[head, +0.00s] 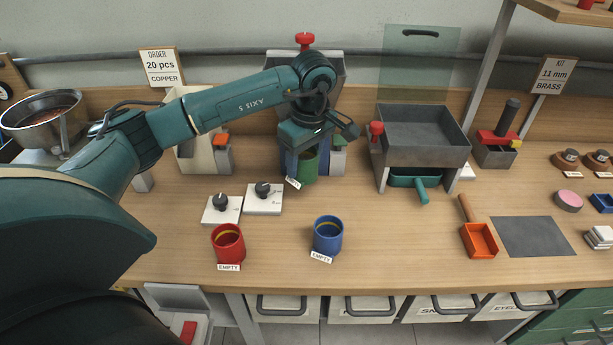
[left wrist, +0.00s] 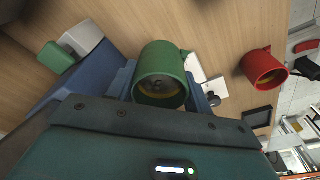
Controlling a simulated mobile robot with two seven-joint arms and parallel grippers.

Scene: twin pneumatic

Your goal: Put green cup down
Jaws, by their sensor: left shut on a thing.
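The green cup (head: 307,166) is at the middle back of the bench, under my left gripper (head: 304,158). In the left wrist view the green cup (left wrist: 161,80) sits between blue fingers, its open mouth towards the camera and something yellowish inside. My left gripper is shut on it. A small white label (head: 293,183) shows at its lower front. Whether the cup touches the bench is hard to tell. My right gripper is in neither view.
A red cup (head: 228,243) and a blue cup (head: 328,235), both labelled EMPTY, stand at the front. Two white knob boxes (head: 263,199) are left of the green cup. A grey hopper (head: 422,135) stands right of it. Bench is clear between the blue cup and orange scoop (head: 479,239).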

